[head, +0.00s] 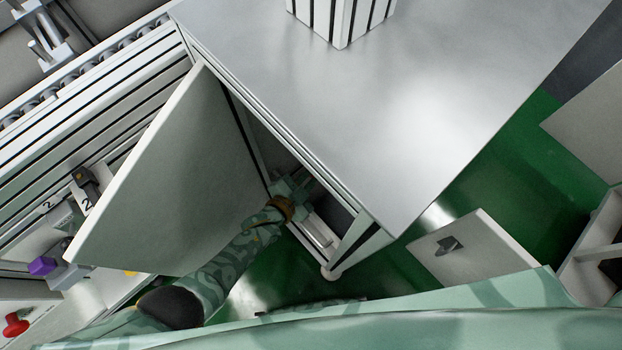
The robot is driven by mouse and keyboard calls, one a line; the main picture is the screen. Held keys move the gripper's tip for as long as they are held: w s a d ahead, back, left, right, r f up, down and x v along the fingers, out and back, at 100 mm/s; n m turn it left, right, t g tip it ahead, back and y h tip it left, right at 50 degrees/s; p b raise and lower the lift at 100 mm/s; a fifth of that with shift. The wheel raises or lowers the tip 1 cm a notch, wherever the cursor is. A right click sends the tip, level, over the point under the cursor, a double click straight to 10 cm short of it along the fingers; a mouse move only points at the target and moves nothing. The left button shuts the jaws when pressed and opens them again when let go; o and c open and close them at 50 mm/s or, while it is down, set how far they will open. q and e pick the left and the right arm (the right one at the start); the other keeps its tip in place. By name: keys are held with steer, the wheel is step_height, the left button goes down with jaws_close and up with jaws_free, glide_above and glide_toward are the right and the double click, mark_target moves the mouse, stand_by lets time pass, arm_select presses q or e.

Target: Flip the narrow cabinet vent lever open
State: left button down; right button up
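The cabinet under the metal worktop (400,100) stands with its large pale door (180,175) swung open to the left. My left arm comes in from the lower left, and my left gripper (302,186) reaches into the opening, under the worktop's edge. Its fingertips are partly in shadow, so I cannot tell whether they are open, shut or touching anything. I cannot make out a vent lever inside the opening. A white rail-like part (318,230) lies low in the cabinet, just beyond the gripper. My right gripper is not in view.
A pale panel with a dark handle-like fitting (449,245) stands to the right. A conveyor with rollers (85,75) runs at upper left. A purple-capped part (42,265) and a red knob (15,325) are at far left.

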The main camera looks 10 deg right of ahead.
arm_select(q)
steer(key=shift+w+a+r+n+g+h+p, duration=0.15)
steer(key=shift+w+a+n+g+h+p, duration=0.2)
steer(key=shift+n+g, duration=0.4)
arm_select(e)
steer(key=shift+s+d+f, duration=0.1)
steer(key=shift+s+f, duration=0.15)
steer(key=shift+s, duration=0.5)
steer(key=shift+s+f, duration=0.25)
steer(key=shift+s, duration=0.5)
arm_select(q)
steer(key=c, duration=1.4)
jaws_free()
steer(key=shift+c, duration=0.2)
steer(key=shift+d, duration=0.1)
